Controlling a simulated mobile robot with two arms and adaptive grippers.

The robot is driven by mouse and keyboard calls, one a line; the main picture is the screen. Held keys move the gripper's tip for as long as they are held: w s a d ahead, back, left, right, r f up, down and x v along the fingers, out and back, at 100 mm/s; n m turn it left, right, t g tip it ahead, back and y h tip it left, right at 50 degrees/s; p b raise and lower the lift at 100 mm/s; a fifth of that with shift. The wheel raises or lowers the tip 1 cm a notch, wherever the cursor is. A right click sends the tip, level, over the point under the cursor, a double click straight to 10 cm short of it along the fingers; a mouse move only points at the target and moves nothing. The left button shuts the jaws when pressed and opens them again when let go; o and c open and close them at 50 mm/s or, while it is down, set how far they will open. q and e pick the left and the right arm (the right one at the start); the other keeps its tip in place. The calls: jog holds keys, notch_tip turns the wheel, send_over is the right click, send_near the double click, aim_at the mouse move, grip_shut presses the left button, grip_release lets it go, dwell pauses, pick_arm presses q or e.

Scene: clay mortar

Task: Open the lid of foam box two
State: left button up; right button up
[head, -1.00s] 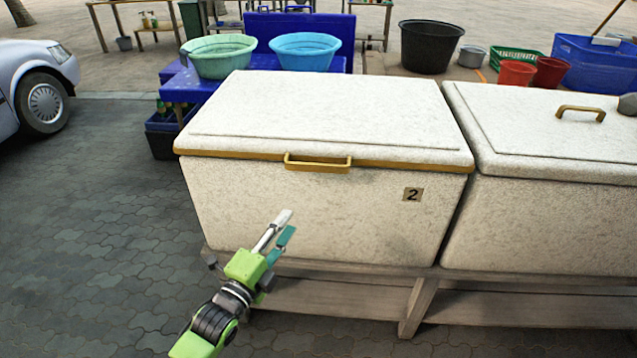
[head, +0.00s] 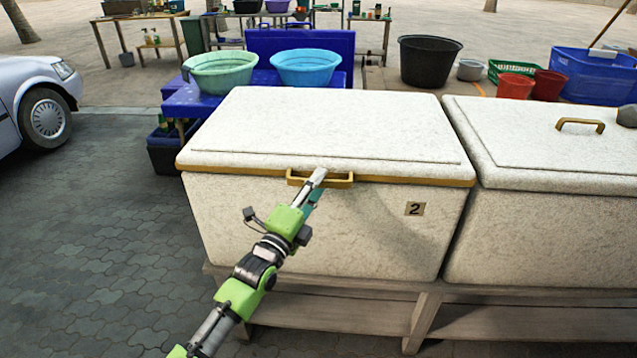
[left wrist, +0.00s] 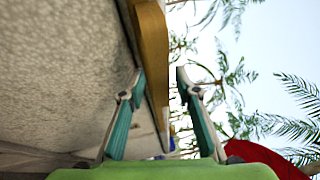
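Foam box two (head: 350,230) is a speckled white box with a "2" label (head: 415,209) on its front. Its lid (head: 320,125) lies shut on top, with a yellow-brown front edge. A yellow-brown handle (head: 340,182) sticks out at the middle of that edge. My left gripper (head: 314,184) is at the handle, its fingertips overlapping it in the head view. In the left wrist view the gripper (left wrist: 158,76) is open, and a yellow-brown bar (left wrist: 153,50) shows between the finger lines. I cannot tell if they touch. My right gripper is not in view.
A second foam box (head: 560,220) with a stone (head: 627,115) on its lid stands close at the right. Behind are a green basin (head: 220,75) and a blue basin (head: 306,68) on a blue table. The paved ground at left is clear up to a car (head: 35,100).

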pick_arm(q)
jog(key=shift+w+d, duration=0.1)
jog(key=shift+w, duration=0.2)
grip_shut()
